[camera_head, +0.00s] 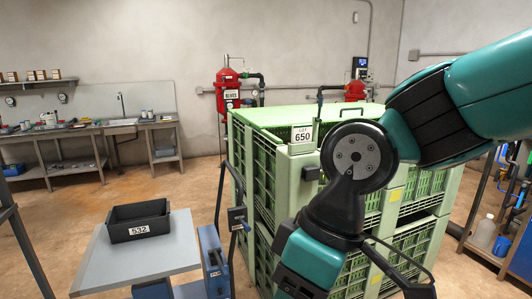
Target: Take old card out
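A white card reading "LOT 650" (302,134) stands upright at the top near corner of a stack of green slatted crates (279,119). I cannot tell how it is held there. A small dark block (311,173) is on the corner post just below it. My teal and black arm reaches in from the right and bends down in front of the crates, just right of the card, hiding part of them.
A grey-topped cart at left (172,251) carries a black bin labelled 592 (139,221). A dark upright handle (220,190) stands between cart and crates. Workbenches (98,135) and red tanks (228,93) line the back wall. A rack (490,225) stands at right. Floor behind the cart is clear.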

